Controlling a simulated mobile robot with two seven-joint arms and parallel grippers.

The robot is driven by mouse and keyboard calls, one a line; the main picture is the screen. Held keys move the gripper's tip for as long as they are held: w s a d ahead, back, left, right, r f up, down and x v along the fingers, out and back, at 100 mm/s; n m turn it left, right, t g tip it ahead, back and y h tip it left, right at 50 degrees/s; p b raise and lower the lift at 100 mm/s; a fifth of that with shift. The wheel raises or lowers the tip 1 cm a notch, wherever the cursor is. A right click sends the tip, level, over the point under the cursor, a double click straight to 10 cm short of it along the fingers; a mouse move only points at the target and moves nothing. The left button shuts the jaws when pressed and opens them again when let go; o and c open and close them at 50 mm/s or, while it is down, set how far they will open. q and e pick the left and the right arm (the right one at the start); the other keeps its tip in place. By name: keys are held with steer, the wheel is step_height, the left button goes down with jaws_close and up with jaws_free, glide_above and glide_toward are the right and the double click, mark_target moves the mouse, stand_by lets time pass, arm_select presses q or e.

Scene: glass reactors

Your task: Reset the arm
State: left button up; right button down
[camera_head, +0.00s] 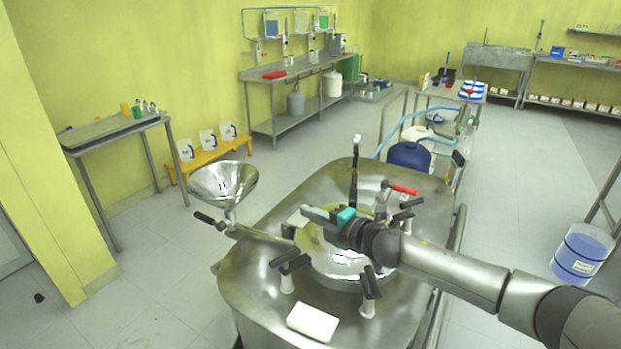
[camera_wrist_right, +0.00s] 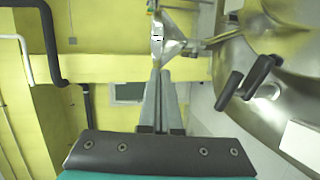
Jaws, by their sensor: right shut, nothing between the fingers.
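My right arm comes in from the right in the head view and reaches over the top of a steel reactor (camera_head: 250,290). My right gripper (camera_head: 306,211) points left above the reactor's round lid, with its fingers together and nothing between them. In the right wrist view the closed fingers (camera_wrist_right: 162,100) point toward the steel funnel (camera_wrist_right: 168,42), apart from it as far as I can tell. The funnel also shows in the head view (camera_head: 223,182), left of the gripper. My left gripper is not in the head view.
Black-handled clamps (camera_head: 290,262) and a red-handled valve (camera_head: 404,190) stand up around the lid. A white block (camera_head: 312,322) lies on the reactor's front edge. A side table (camera_head: 115,128) and a yellow bench (camera_head: 208,155) stand at left. A blue-filled bucket (camera_head: 582,254) is at right.

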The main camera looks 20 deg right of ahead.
step_height(320, 180, up, 7)
steer(key=p, duration=0.2)
steer(key=s+a+f+m+g+h, duration=0.2)
steer(key=s+a+f+m+h, duration=0.1)
steer(key=s+a+f+m, duration=0.65)
steer(key=s+d+f+m+g+h, duration=0.1)
steer(key=s+f+m+g, duration=0.2)
steer(key=s, duration=0.6)
steer(key=s+d+f+m+g+h, duration=0.1)
steer(key=s+f+m+g, duration=0.2)
steer(key=s, duration=0.6)
steer(key=s+d+f+m+g+h, duration=0.1)
steer(key=s+m+g, duration=0.3)
steer(key=s, duration=0.5)
step_height(320, 180, down, 28)
steer(key=s+b, duration=0.2)
steer(key=b, duration=0.5)
steer(key=s+d+f+b, duration=0.1)
steer(key=s+f+b, duration=0.1)
steer(key=s+f, duration=0.6)
steer(key=s+d+f+g+b, duration=0.1)
steer(key=s+d+f+b, duration=0.1)
steer(key=s+f, duration=0.5)
step_height(320, 180, down, 6)
steer(key=shift+s+r+g+b, duration=0.15)
steer(key=shift+s+g+b, duration=0.2)
steer(key=shift+b, duration=0.5)
